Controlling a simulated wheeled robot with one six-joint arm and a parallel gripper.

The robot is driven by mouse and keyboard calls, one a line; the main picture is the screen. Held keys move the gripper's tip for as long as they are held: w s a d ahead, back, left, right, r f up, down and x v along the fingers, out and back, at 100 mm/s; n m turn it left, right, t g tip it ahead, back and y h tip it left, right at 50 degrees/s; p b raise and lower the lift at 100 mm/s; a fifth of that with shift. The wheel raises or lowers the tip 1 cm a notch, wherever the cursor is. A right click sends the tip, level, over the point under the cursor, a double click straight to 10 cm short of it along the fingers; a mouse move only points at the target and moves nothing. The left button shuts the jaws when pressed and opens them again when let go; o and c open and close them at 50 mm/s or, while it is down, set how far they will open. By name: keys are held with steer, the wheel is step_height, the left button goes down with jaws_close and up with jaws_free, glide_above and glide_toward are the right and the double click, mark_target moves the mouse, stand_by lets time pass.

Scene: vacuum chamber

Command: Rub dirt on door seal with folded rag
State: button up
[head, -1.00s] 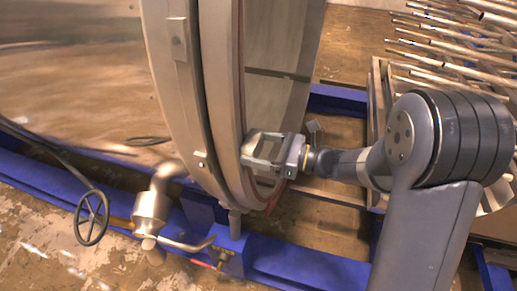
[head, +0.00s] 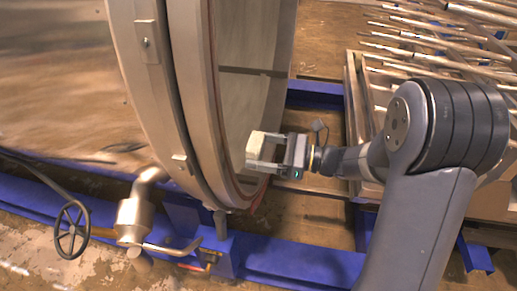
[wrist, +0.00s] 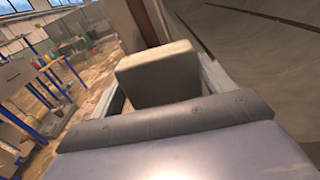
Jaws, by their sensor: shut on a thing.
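My gripper (head: 268,152) is shut on a folded rag (head: 255,145), a pale beige block between the fingers. The rag (wrist: 156,72) also fills the middle of the wrist view, just past the finger bases. The door seal (head: 213,95) is a reddish-brown line along the rim of the round chamber opening. The gripper is beside the lower right part of that rim. I cannot tell whether the rag touches the seal. I cannot make out the dirt on the seal.
The big metal chamber (head: 60,90) fills the left. A blue frame (head: 290,260) runs below it. A valve with a handwheel (head: 72,230) stands at the lower left. A rack of metal tubes (head: 440,50) is at the upper right.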

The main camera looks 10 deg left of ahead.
steer(key=shift+d, duration=0.1)
steer(key=shift+s+d, duration=0.1)
steer(key=shift+d, duration=1.35)
